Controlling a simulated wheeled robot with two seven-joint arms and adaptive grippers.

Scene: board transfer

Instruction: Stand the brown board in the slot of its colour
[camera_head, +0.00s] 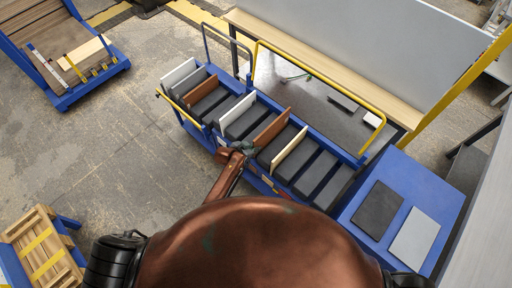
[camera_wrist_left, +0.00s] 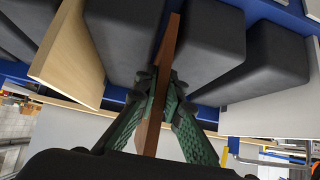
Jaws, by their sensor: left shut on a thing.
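A brown board (camera_head: 272,127) stands on edge in a gap between dark blocks on the blue cart. My left gripper (camera_head: 249,148) is at its near end and is shut on it. In the left wrist view, the green fingers of my left gripper (camera_wrist_left: 158,95) pinch the brown board (camera_wrist_left: 169,48) from both sides, between two dark blocks. How deep the board sits in the gap is hidden. A second brown board (camera_head: 202,89) stands farther left on the cart. My right gripper is not in view.
On the blue cart (camera_head: 326,209), a cream board (camera_head: 289,151) and a white board (camera_head: 238,108) stand on either side of the held board. Dark blocks (camera_head: 314,172) fill the row. Yellow rails (camera_head: 320,78) border the cart. A dark panel (camera_head: 377,208) and a grey panel (camera_head: 414,235) lie at right.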

